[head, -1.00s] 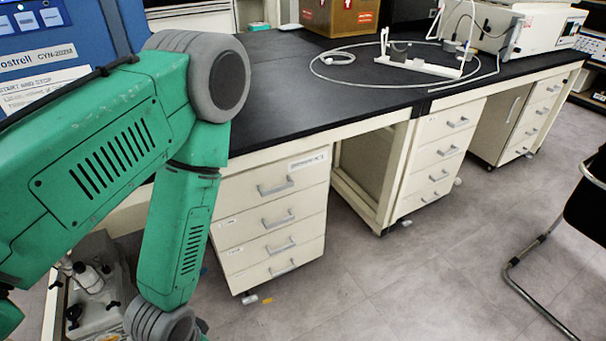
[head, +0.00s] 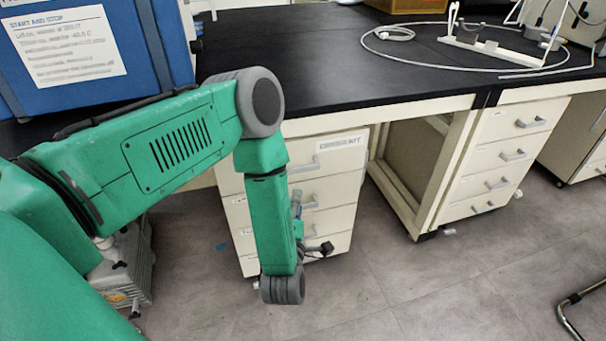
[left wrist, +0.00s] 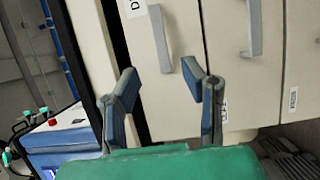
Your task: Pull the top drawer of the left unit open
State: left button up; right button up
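The left unit is a cream drawer cabinet under the black worktop; its top drawer (head: 345,162) appears shut and has a printed label. The top drawer's grey bar handle (head: 303,168) also shows in the left wrist view (left wrist: 160,40). My left gripper (left wrist: 163,82) is open and empty in that view. Its two fingers stand either side of the line of the handle, apart from it, pointing at the drawer front. In the head view my left gripper (head: 312,228) is partly hidden behind my green forearm, in front of the lower drawers. My right gripper is not in view.
Below are more drawers; the second drawer's handle (left wrist: 253,25) is beside the right finger in the wrist view. A blue machine (head: 90,50) stands at the left on the black worktop (head: 320,60). A second drawer unit (head: 500,165) stands right. Floor in front is clear.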

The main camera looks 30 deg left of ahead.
aim_at(301, 171)
pick_arm(q)
jog(key=b+x, duration=0.3)
jog(key=x, duration=0.9)
jog(key=shift+s+a, duration=0.1)
jog(key=shift+s, duration=0.05)
jog(key=shift+w+a+b, duration=0.15)
jog(key=shift+w+b, duration=0.15)
jog(key=shift+w, duration=0.1)
jog(key=shift+a, duration=0.15)
jog(key=shift+a, duration=0.1)
jog(key=shift+f, duration=0.1)
grip_shut()
